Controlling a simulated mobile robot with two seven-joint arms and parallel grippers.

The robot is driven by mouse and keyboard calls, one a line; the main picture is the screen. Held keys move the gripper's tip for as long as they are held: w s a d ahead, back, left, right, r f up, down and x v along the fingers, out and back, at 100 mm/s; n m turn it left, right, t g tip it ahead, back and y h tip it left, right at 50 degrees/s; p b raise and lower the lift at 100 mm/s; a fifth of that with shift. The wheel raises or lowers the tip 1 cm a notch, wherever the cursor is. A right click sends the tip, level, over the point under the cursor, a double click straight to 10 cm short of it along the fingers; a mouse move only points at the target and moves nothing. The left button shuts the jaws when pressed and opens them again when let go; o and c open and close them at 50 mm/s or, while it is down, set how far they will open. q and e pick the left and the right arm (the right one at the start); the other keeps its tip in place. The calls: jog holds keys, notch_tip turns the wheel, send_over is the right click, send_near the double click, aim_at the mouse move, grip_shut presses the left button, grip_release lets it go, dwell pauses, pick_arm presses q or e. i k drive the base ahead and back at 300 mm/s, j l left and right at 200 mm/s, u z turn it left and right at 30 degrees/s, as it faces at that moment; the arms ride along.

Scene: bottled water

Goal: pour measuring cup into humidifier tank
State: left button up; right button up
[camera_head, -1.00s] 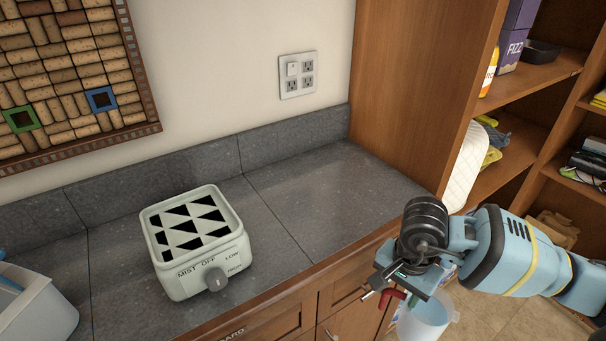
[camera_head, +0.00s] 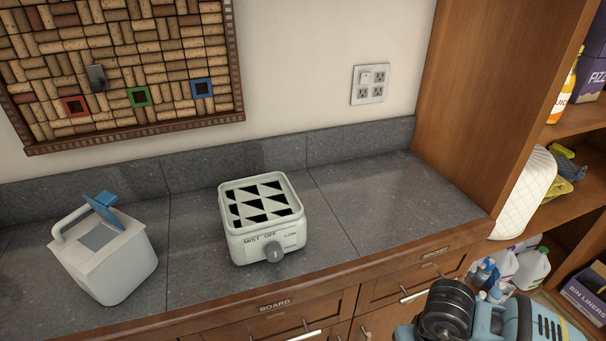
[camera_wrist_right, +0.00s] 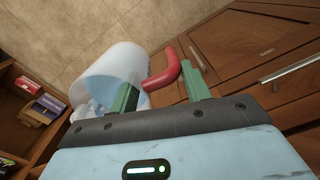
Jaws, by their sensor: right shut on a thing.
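A whitish translucent measuring cup (camera_wrist_right: 108,72) with a red handle (camera_wrist_right: 165,76) shows in the right wrist view. My right gripper (camera_wrist_right: 160,88) is shut on the red handle, its green fingers on either side. In the head view only part of my right arm (camera_head: 450,310) shows at the bottom right; its fingers and the cup are out of frame. A light grey tank (camera_head: 125,265) with a handle and a raised blue flap (camera_head: 103,210) stands upright on the counter at the left. The humidifier base (camera_head: 262,240), with a dial, stands to its right. My left gripper is not in view.
The grey counter (camera_head: 385,195) is clear right of the base. A wooden cabinet side (camera_head: 480,110) bounds it at the right, with shelves beyond. Several bottles (camera_head: 530,268) stand low at the right. Drawers with handles line the counter's front.

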aim_at(109, 263)
jog(key=k+j, duration=0.15)
jog(key=j, duration=0.25)
jog(key=k+j+u, duration=0.15)
jog(key=j, duration=0.3)
jog(key=k+j, duration=0.15)
jog(key=j, duration=0.25)
jog(key=k+j+u, duration=0.1)
jog(key=j, duration=0.35)
jog(key=k+j+u, duration=0.1)
jog(key=j, duration=0.35)
jog(key=k+j, duration=0.2)
jog(key=j, duration=0.25)
jog(key=k+j+u, duration=0.15)
jog(key=j, duration=0.3)
